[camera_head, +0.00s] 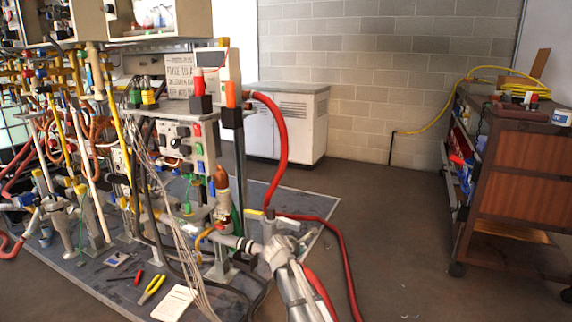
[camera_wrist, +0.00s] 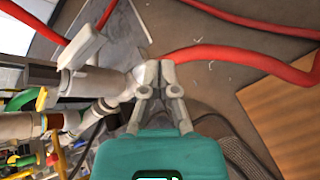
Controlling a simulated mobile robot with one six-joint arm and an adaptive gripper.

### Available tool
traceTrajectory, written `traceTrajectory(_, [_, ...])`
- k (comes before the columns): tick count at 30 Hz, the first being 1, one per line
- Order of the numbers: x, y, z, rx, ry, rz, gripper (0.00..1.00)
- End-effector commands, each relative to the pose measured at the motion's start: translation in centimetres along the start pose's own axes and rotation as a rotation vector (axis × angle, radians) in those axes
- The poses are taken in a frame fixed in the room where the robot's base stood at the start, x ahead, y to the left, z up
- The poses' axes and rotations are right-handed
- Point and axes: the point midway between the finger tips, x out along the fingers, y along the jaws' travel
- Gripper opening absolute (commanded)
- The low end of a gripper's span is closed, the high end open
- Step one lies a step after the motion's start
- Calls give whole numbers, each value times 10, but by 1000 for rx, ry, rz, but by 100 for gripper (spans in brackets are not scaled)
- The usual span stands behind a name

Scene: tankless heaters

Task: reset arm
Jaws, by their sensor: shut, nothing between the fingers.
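My gripper (camera_wrist: 158,72) shows in the wrist view, with its teal body at the bottom and its two grey fingers pointing up. The fingertips are together and nothing shows between them. A red hose (camera_wrist: 240,55) runs just beyond the fingertips to the right. White pipe fittings (camera_wrist: 95,82) lie close to the left of the fingers. I cannot tell whether the fingers touch any of these.
The heater rig with pipes and a red hose (camera_head: 279,150) fills the left. Pliers (camera_head: 151,289) and a white pad (camera_head: 174,303) lie on the grey mat. A brown cart (camera_head: 524,165) stands at the right. A white cabinet (camera_head: 308,122) stands behind. The floor between rig and cart is clear.

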Motion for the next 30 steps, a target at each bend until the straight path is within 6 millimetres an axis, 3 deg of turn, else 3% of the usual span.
traceTrajectory(1, [-6, -21, 12, 96, 19, -47, 0])
traceTrajectory(6, [-18, -78, 29, 438, 72, -216, 0])
traceTrajectory(11, [-36, -129, 40, 751, 97, -388, 0])
traceTrajectory(18, [-76, -196, 50, 1189, 87, -668, 0])
traceTrajectory(24, [-112, -235, 52, 1481, 42, -892, 0])
traceTrajectory(30, [-140, -257, 52, 1661, -9, -1053, 0])
